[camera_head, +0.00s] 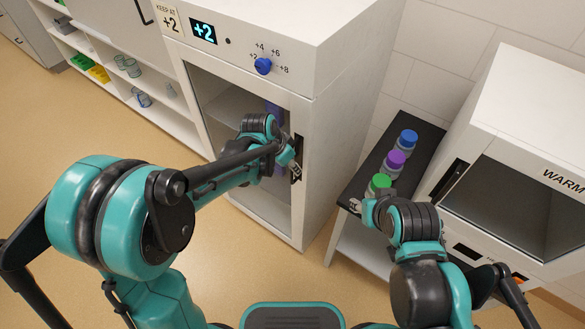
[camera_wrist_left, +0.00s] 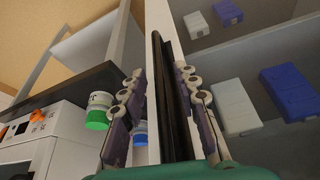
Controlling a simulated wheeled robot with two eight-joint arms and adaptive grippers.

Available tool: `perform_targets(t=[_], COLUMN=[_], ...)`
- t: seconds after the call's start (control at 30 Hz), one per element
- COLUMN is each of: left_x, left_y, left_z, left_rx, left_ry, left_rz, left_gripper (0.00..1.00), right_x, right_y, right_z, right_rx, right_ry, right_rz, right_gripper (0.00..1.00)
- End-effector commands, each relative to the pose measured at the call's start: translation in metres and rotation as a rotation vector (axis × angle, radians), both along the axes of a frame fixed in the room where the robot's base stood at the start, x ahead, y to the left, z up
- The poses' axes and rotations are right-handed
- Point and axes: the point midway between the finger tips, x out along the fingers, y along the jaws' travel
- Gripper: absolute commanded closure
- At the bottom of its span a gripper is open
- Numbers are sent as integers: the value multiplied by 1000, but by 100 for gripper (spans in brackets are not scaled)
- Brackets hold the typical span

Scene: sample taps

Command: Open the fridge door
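The fridge (camera_head: 313,110) is a white cabinet with a glass-panelled door (camera_head: 228,120) that looks shut. Its dark vertical handle (camera_head: 299,158) is on the door's right side. My left gripper (camera_head: 290,160) is at the handle and partly hides it. In the left wrist view, the two fingers of my left gripper (camera_wrist_left: 162,105) stand on either side of the dark handle (camera_wrist_left: 168,75), with a gap visible on the left side. My right gripper (camera_head: 358,204) is low beside the small dark-topped table, apart from the fridge; its finger opening is too small to judge.
Bottles with blue (camera_head: 407,139), purple (camera_head: 395,161) and green (camera_head: 379,184) caps stand on the dark-topped table (camera_head: 425,140) right of the fridge. A white warmer (camera_head: 520,95) stands farther right. Shelves (camera_head: 100,50) with glassware are at left. Floor before the fridge is clear.

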Motion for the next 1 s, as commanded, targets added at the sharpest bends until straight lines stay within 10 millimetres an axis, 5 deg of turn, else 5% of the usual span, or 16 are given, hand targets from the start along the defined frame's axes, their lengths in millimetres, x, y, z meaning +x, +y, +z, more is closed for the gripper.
perform_targets(t=[0.4, 0.53, 1.0], left_x=[3, 3, -12], left_y=[-4, -3, 10], left_z=[-12, -12, -11], left_rx=[-1, -1, -1], left_ry=[1, 1, 1], left_rz=[2, 2, -33], left_gripper=[69, 100, 100], right_x=[0, 0, 0], right_y=[0, 0, 0], right_z=[-4, -4, -3], right_rx=[0, 0, 0], right_ry=[0, 0, 0], right_rz=[0, 0, 0], right_gripper=[60, 60, 60])
